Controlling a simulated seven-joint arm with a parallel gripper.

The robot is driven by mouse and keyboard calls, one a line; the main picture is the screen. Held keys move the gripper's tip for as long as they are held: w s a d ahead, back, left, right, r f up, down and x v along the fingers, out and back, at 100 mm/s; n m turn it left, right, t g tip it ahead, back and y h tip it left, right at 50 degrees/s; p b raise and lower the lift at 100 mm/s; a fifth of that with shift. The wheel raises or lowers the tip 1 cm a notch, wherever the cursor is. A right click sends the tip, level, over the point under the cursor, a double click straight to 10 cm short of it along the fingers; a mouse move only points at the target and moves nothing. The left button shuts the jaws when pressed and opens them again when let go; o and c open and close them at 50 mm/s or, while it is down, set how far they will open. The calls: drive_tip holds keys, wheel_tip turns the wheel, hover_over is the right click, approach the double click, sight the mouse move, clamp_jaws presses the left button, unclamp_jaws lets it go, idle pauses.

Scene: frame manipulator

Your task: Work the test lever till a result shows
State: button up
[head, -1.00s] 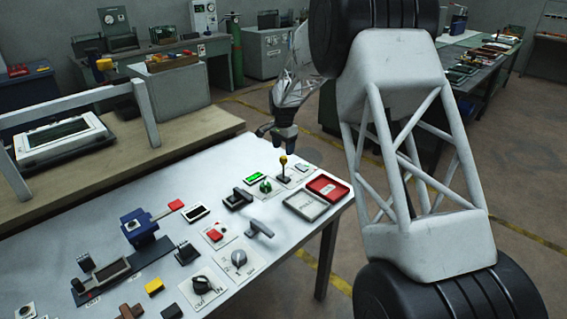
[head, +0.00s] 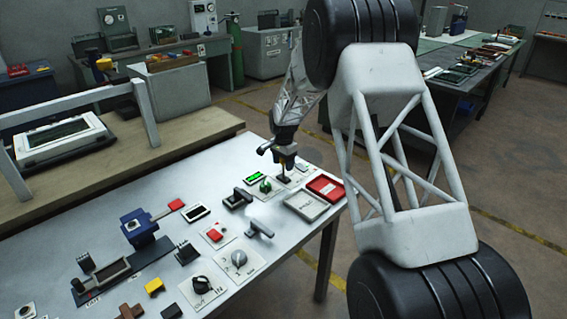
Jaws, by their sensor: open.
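The lever, which showed a yellow ball knob on a dark stem, stands on a small plate near the table's far right edge. Only its dark base (head: 284,179) shows now; my gripper hides the knob. My gripper (head: 284,164) is open and points down right over the lever, with its fingers at the knob's height. I cannot tell whether they touch it. A small display lit green (head: 255,178) and a green knob (head: 265,186) sit just left of the lever. I cannot read the display.
A red tray (head: 326,188) and a grey tray (head: 305,206) lie right of the lever. A grey T-handle (head: 260,228), a red button (head: 214,236) and a blue device with a red-tipped handle (head: 147,226) stand nearer on the white table (head: 90,215).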

drive_tip(key=shift+c, duration=0.2)
clamp_jaws()
drive_tip(key=shift+s, duration=0.1)
drive_tip(key=shift+s+d+f+t+y, duration=0.15)
drive_tip(key=shift+s+d+t+y, duration=0.65)
drive_tip(key=shift+t+y, duration=0.35)
drive_tip(key=shift+s+d+f+t+y, duration=0.4)
drive_tip(key=shift+s+d+t+y, duration=0.1)
drive_tip(key=shift+t+y, duration=0.25)
